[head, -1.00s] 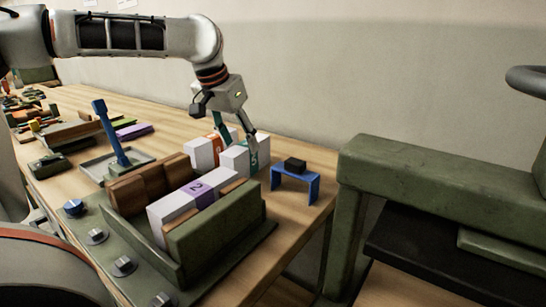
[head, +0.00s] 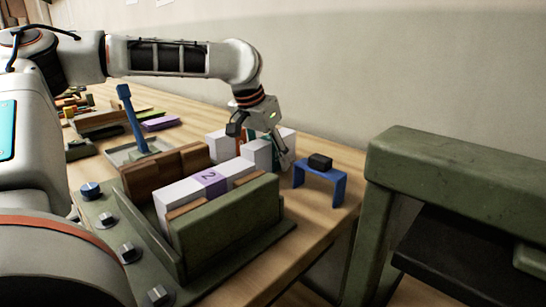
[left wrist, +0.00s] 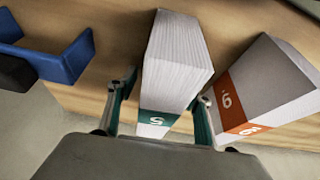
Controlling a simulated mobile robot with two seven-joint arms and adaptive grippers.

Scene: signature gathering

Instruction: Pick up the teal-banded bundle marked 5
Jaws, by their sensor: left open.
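The teal-banded bundle marked 5 (left wrist: 175,72) is a white block of paper standing on the table. In the left wrist view it lies between the two fingers of my open left gripper (left wrist: 162,108), with its teal band near the fingertips. The head view also shows this bundle (head: 257,153) under my left gripper (head: 265,148), which partly covers it. I cannot tell whether either finger touches it. An orange-banded bundle (left wrist: 262,84) stands close to the right finger in the left wrist view. My right gripper is not in view.
A green press-like holder (head: 228,222) in front holds a purple-banded bundle marked 2 (head: 190,194). A grey tray with a blue lever (head: 133,120) is left.

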